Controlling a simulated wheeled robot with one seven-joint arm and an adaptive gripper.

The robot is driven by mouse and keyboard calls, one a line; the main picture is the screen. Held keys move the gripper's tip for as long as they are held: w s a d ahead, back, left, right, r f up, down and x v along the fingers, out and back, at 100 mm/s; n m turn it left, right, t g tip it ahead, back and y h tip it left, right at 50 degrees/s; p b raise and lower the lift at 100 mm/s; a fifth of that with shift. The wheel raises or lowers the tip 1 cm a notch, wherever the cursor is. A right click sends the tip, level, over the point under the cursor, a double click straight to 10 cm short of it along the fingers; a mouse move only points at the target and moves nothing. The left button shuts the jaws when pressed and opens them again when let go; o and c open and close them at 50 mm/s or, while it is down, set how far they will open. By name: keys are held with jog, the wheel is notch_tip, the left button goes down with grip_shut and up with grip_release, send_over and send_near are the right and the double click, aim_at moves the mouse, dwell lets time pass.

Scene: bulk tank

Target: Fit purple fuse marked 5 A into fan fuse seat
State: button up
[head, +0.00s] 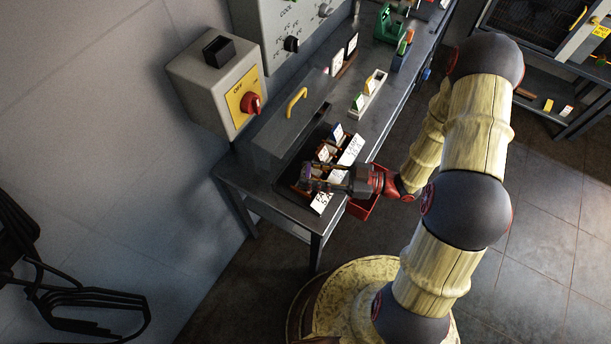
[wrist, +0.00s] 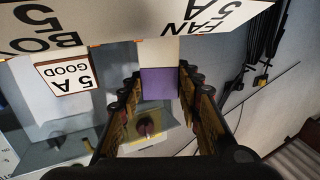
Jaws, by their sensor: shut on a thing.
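The purple fuse (wrist: 159,84) is between the fingers of my gripper (wrist: 161,90), which is shut on it. A pale part of the fuse adjoins its purple face in the wrist view. In the head view my gripper (head: 312,180) is low over the fuse block at the near end of the bench, beside the FAN label (head: 322,202). The fan seat's opening is hidden, so I cannot tell whether the fuse is in it.
A grey cover with a yellow handle (head: 297,102) lies behind the block. A switch box with a red knob (head: 251,104) is on the wall. A white rack (head: 370,97) stands farther along the bench.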

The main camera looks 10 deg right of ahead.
jog(key=shift+c, duration=1)
jog(key=shift+r, duration=0.1)
